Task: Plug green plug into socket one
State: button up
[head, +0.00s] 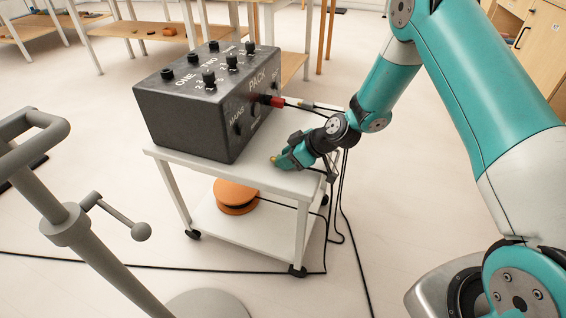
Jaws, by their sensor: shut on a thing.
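My gripper (295,153) is low over the right part of the white cart top, beside the dark box (190,125). It is shut on what looks like the green plug (282,160), whose small yellowish tip points left. The jaws cover much of it, and I cannot tell whether it touches the cart top. The box top carries black round sockets and knobs, with the labels ONE and TWO. A black socket (167,74) stands near the word ONE, apart from my gripper.
A red plug (274,101) with a black cable sits at the box's side marked PACK. The white cart (257,178) has an orange disc (236,196) on its lower shelf. Black cables hang at its right. A grey stand (70,228) is at the left front.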

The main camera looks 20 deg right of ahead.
jog(key=shift+r+p, duration=1.6)
jog(key=shift+r, duration=0.9)
jog(key=p+v, duration=0.3)
jog(key=v, duration=0.4)
jog(key=shift+r, duration=0.15)
